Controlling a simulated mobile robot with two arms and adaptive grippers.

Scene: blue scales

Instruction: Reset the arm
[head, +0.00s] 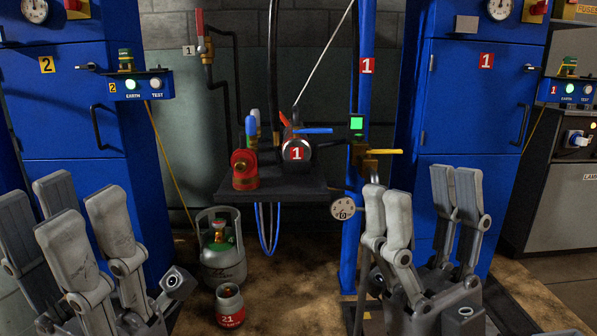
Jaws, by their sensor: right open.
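My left gripper (66,210) is at the lower left of the head view, fingers pointing up. Its grey fingers stand apart with nothing seen between them. My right gripper (420,200) is at the lower right, also pointing up, with a wide empty gap between its fingers. Both grippers are in front of the blue scale cabinets and apart from each other. The lower arm links are mostly cut off by the bottom edge.
A dark shelf (270,186) with valves and a red fitting (244,170) is in the middle. A grey-green gas cylinder (222,262) and a small red-and-grey cylinder (230,305) stand below. Blue cabinets (60,120) and (470,100) flank a blue post (366,110).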

